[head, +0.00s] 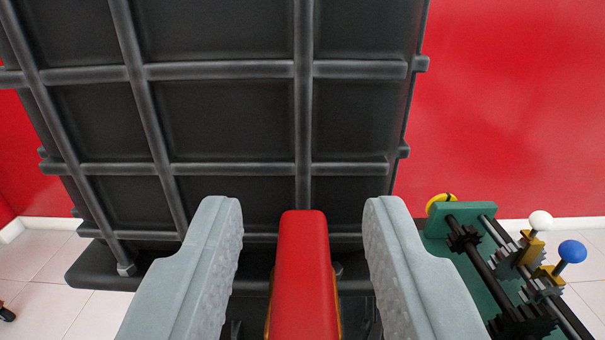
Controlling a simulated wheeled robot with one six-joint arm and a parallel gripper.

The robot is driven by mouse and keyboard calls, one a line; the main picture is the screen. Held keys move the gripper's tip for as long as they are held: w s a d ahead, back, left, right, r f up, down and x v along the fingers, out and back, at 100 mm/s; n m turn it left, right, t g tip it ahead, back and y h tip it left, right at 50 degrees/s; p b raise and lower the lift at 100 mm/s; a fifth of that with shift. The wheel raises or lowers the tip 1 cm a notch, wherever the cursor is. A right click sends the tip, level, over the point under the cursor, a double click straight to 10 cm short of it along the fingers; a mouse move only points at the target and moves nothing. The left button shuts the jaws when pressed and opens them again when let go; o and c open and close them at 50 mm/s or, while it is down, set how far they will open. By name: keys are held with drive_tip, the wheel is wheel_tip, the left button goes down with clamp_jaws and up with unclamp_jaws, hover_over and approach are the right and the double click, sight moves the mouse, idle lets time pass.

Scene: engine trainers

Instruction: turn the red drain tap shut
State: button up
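The red drain tap's handle (303,272) shows at the bottom centre of the head view as a long red bar with a rounded end, pointing away from me. A thin yellow edge shows along its lower sides. My gripper (303,206) is open, with one grey finger on each side of the red handle. A dark gap shows between each finger and the handle, so neither finger appears to touch it. The tap's body and the lower part of the handle are out of view below.
A large dark ribbed panel (225,120) stands behind the handle and fills the upper left and middle. At right is a green stand (480,262) with black shafts, gears, and levers with a white knob (540,220) and a blue knob (572,251). A red wall (510,110) stands behind.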

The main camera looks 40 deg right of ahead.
drive_tip(key=shift+w+d, duration=0.25)
drive_tip(key=shift+w, duration=0.05)
clamp_jaws()
